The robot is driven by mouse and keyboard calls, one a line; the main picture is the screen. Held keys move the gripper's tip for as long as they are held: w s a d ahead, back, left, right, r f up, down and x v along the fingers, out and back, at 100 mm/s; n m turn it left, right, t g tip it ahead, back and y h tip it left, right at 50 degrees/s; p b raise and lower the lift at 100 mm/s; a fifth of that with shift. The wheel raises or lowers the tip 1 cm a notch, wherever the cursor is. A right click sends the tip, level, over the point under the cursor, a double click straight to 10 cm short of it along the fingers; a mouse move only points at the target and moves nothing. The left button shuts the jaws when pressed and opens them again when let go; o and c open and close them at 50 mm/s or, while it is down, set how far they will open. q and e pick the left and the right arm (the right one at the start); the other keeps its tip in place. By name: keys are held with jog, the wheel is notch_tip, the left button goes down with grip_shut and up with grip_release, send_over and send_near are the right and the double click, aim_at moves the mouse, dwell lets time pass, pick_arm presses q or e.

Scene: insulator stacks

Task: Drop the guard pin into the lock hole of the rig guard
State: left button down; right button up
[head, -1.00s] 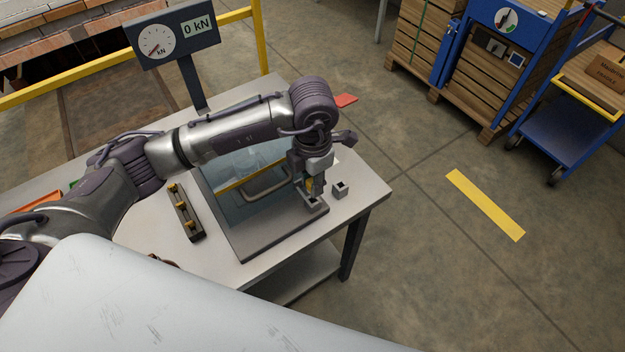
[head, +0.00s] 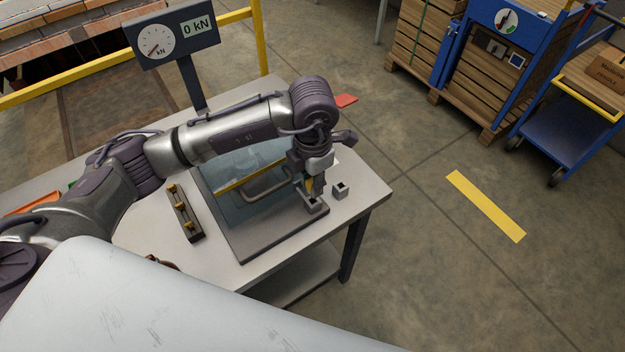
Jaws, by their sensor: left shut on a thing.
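My left gripper (head: 313,187) points down at the front right of the rig guard (head: 236,172), a clear panel with a handle on a grey base. It is shut on the guard pin (head: 309,184), of which only a little yellow shows between the fingers. Just below the fingertips is a small grey square socket (head: 315,205) at the base's right corner, which looks like the lock hole. The fingers hide part of its opening, and I cannot tell whether the pin's tip is inside it. My right gripper is not in view.
A second small grey hollow block (head: 340,190) stands on the table (head: 365,187) just right of the gripper. A dark rack (head: 188,222) with yellow pieces stands left of the guard. A gauge display (head: 172,35) reading 0 kN stands behind. A red piece (head: 346,100) lies at the far edge.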

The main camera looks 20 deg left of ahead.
pick_arm(q)
jog(key=shift+f+b, duration=2)
jog(key=shift+f, duration=0.1)
jog(key=c, duration=0.9)
grip_release()
jog(key=shift+r, duration=0.1)
notch_tip(320, 180, up, 12)
